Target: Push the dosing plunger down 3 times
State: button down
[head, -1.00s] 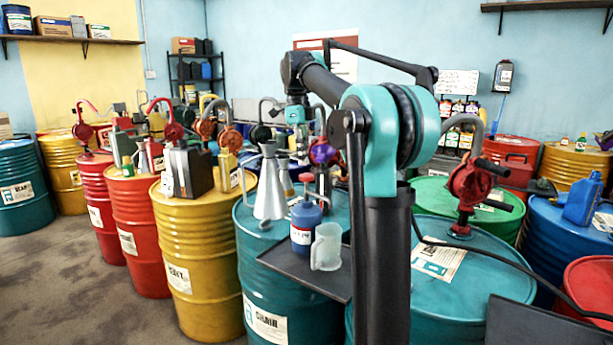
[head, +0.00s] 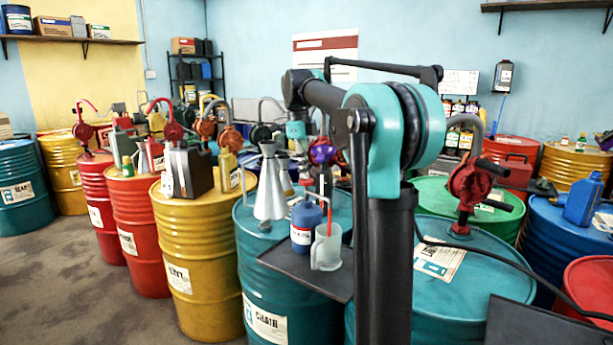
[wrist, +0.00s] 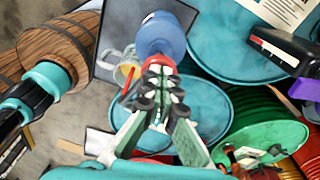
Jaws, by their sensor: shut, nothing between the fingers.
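The blue dosing bottle (head: 306,226) stands upright on a dark tray (head: 290,268) on a teal drum. Its red plunger head (head: 306,182) is low above the bottle neck. My gripper is shut, its fingertips (wrist: 158,72) right over the plunger in the wrist view and apparently pressing on it; they hide most of the plunger. The bottle also shows in the wrist view (wrist: 160,36). A clear measuring jug (head: 325,252) stands close beside the bottle, with a red stream (head: 329,219) above its mouth. In the wrist view the jug (wrist: 127,68) has an orange tint inside.
A metal funnel (head: 269,188) stands left of the bottle, close to my gripper. A red hand pump (head: 470,185) with a hose rises from the teal drum on the right. Drums crowd both sides; the floor (head: 90,290) at front left is clear.

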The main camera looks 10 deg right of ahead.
jog(key=shift+f, duration=0.55)
jog(key=shift+w+a+r, duration=0.3)
jog(key=shift+w+a, duration=0.15)
jog(key=shift+a, duration=0.2)
jog(key=shift+w+a+r, duration=0.3)
jog(key=shift+w+a, duration=0.1)
jog(key=shift+a, duration=0.2)
jog(key=shift+r, duration=0.1)
notch_tip(320, 180, up, 12)
jog(key=a, duration=0.1)
jog(key=shift+w, duration=0.3)
dwell(0.4)
